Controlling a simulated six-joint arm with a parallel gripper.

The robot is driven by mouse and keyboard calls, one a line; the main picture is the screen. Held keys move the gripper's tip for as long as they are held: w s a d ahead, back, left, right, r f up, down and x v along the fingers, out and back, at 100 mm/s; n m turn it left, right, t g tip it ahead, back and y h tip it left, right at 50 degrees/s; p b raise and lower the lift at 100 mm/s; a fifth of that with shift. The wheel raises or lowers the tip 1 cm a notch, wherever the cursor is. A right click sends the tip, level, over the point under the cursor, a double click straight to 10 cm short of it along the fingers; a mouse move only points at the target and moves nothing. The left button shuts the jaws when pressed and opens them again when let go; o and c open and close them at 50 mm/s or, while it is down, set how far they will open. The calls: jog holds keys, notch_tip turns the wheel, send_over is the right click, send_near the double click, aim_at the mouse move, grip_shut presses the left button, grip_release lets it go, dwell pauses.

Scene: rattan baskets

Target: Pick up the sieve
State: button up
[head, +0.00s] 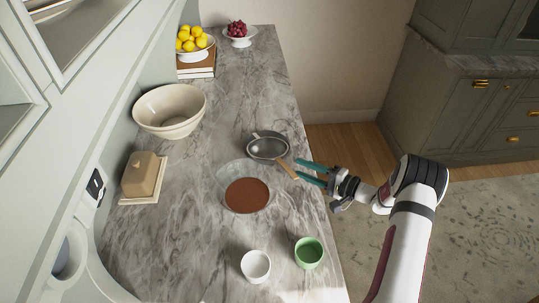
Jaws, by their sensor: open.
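The sieve (266,149) has a round metal mesh bowl and a wooden handle (288,168). It lies on the marble counter just behind the glass bowl, with its handle pointing toward the counter's right edge. My gripper (297,169) comes in from the right with its teal fingers open. The fingertips are at the end of the handle, one finger on the far side and one on the near side. I cannot tell whether they touch it.
A glass bowl of brown powder (247,195) stands close in front of the sieve. A white cup (255,266) and a green cup (309,253) stand at the front. A cream bowl (170,108) and butter dish (143,177) are left. Fruit bowls stand at the back.

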aim_at(282, 162)
jog(key=x, duration=0.8)
jog(key=shift+s+f, duration=0.15)
grip_shut()
dwell(1.0)
